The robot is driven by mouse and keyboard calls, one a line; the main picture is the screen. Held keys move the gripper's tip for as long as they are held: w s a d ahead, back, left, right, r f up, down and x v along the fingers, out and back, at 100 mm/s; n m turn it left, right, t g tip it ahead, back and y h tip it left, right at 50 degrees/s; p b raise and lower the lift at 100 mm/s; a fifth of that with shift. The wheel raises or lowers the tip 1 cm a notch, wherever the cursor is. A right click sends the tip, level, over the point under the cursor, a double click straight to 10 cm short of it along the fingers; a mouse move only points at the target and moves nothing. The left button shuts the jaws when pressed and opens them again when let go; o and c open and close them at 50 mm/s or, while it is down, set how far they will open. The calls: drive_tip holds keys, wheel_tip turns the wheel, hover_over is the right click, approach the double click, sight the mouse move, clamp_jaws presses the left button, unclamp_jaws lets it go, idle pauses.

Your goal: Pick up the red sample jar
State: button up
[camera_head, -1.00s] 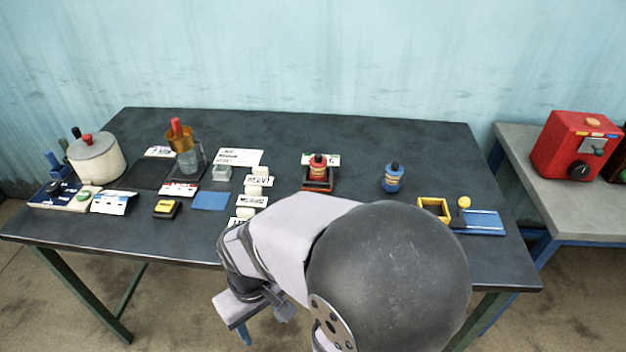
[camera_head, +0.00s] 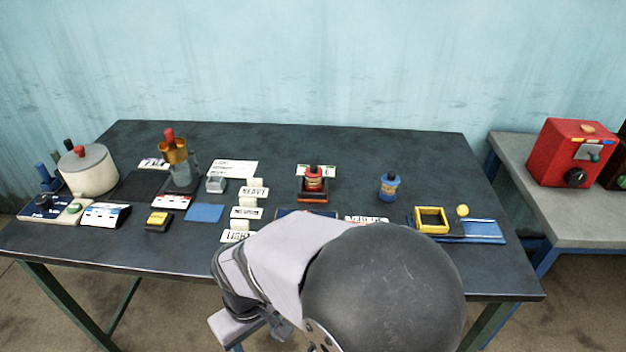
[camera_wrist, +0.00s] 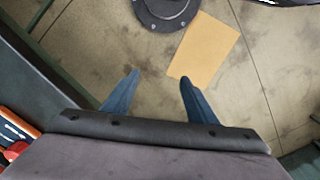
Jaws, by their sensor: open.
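The red sample jar (camera_head: 313,178), with a black cap and a pale label, stands upright on a dark, red-edged stand (camera_head: 314,197) at the middle of the table. It is not recognisable in the wrist view. My gripper (camera_wrist: 158,82) shows two blue fingers, spread apart with nothing between them. It hangs over the floor beyond the table's edge, apart from the jar. In the head view my arm covers the front middle of the table, and the fingertips cannot be made out.
A blue jar (camera_head: 389,187) stands right of the red one. A yellow frame (camera_head: 431,220) is further right. White label cards (camera_head: 254,192), a glass vessel (camera_head: 183,173) and a cream pot (camera_head: 89,171) are left. The back right of the table is clear.

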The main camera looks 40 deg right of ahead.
idle(0.4)
drive_tip(key=c, duration=0.3)
drive_tip(key=shift+c, duration=0.2)
drive_tip(key=shift+d, duration=0.1)
